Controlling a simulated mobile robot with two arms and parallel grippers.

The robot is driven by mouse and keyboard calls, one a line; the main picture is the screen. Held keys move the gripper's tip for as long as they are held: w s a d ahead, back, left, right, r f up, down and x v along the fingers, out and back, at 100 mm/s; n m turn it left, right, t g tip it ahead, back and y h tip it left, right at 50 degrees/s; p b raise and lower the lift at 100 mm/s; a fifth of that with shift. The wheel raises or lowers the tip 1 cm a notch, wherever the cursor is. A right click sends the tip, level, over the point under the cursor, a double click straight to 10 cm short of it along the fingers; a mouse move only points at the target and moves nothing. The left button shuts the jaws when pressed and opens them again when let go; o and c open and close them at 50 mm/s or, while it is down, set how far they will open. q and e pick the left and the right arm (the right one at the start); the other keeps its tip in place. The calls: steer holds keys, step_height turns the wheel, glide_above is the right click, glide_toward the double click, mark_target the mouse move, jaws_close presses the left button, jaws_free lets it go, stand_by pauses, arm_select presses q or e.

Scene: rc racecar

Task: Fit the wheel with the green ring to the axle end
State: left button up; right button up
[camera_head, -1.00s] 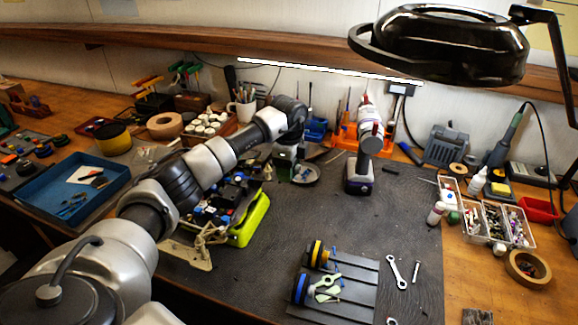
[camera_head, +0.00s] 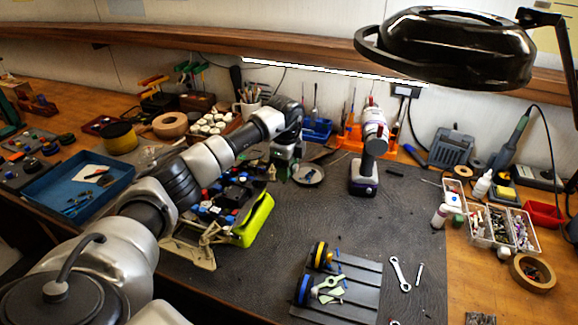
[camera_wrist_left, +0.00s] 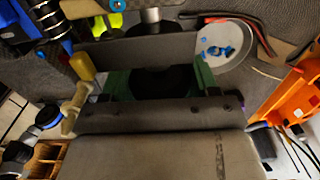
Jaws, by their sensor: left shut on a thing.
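My left gripper (camera_head: 285,158) is at the far side of the car, beyond its lime body part. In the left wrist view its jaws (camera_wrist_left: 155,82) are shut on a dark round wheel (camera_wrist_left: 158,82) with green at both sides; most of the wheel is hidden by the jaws. The car (camera_head: 225,205) has blue and red parts and a lime part (camera_head: 252,220). In the wrist view a silver cylinder with a dark disc (camera_wrist_left: 150,16) is just beyond the jaws; I cannot tell if it is the axle end or touches the wheel. My right gripper is not in view.
A slotted tray (camera_head: 355,280) holds a yellow-ringed wheel (camera_head: 320,255) and a blue-ringed wheel (camera_head: 304,290). A small dish (camera_head: 308,174) is right of the gripper. A drill (camera_head: 366,165) stands behind. A wrench (camera_head: 400,274) lies at right. The mat's centre is clear.

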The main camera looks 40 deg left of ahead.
arm_select(q)
steer(key=shift+s+a, duration=0.15)
steer(key=shift+a, duration=0.4)
steer(key=o, duration=1)
step_height(320, 180, up, 11)
steer(key=b, duration=0.1)
steer(key=shift+b, duration=0.4)
steer(key=shift+s+f, duration=0.1)
